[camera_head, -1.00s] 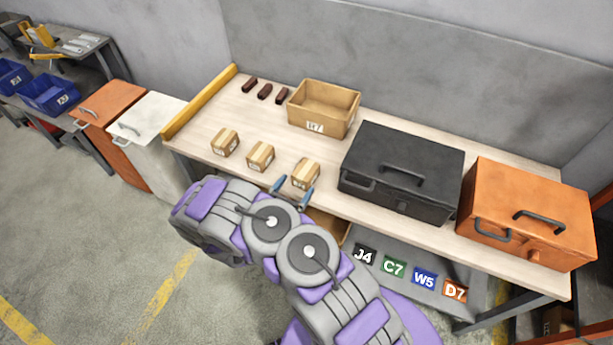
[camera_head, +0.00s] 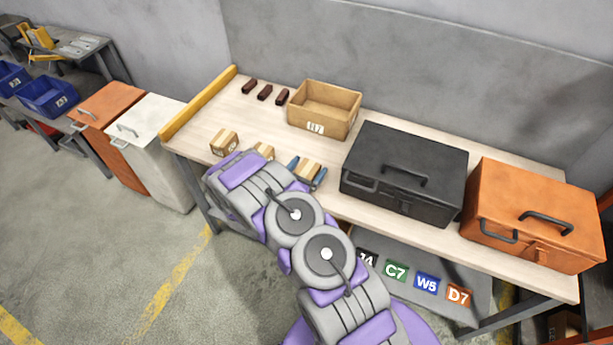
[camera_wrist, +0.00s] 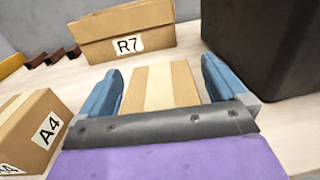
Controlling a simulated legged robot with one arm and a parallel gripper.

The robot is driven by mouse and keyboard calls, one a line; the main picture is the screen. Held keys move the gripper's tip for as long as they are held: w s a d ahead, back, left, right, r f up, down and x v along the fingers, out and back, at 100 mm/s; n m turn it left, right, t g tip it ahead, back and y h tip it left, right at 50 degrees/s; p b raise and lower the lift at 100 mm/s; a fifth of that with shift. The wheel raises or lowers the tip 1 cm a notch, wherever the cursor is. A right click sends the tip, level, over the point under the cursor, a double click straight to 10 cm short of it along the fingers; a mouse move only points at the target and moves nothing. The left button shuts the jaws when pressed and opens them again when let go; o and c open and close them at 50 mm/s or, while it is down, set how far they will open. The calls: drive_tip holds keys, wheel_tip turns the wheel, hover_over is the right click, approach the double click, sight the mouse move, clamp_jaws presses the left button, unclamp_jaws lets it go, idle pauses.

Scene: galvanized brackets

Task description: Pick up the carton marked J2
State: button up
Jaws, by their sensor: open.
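A small tan carton with a pale tape stripe (camera_head: 309,168) stands on the workbench, the rightmost of three. My gripper (camera_head: 307,173) is open, with its blue fingers on either side of this carton. In the wrist view the carton's striped top (camera_wrist: 158,86) shows between the fingers, with slight gaps; its label is hidden, so I cannot read J2 on it. The middle carton (camera_head: 265,151) is partly behind my arm; in the wrist view a carton marked A4 (camera_wrist: 30,128) lies to the left. The left carton (camera_head: 224,142) stands apart.
An open cardboard box marked R7 (camera_head: 340,112) stands behind the cartons. A black toolbox (camera_head: 405,170) is close on the right, then an orange toolbox (camera_head: 535,215). Several dark red pieces (camera_head: 265,92) lie at the back left. A yellow edge rail (camera_head: 198,104) bounds the left end.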

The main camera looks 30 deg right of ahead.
drive_tip(key=shift+a, duration=0.1)
drive_tip(key=shift+c, duration=0.3)
drive_tip(key=shift+a, duration=0.1)
drive_tip(key=c, duration=1.1)
drive_tip(key=shift+r, duration=0.1)
drive_tip(key=shift+c, duration=0.2)
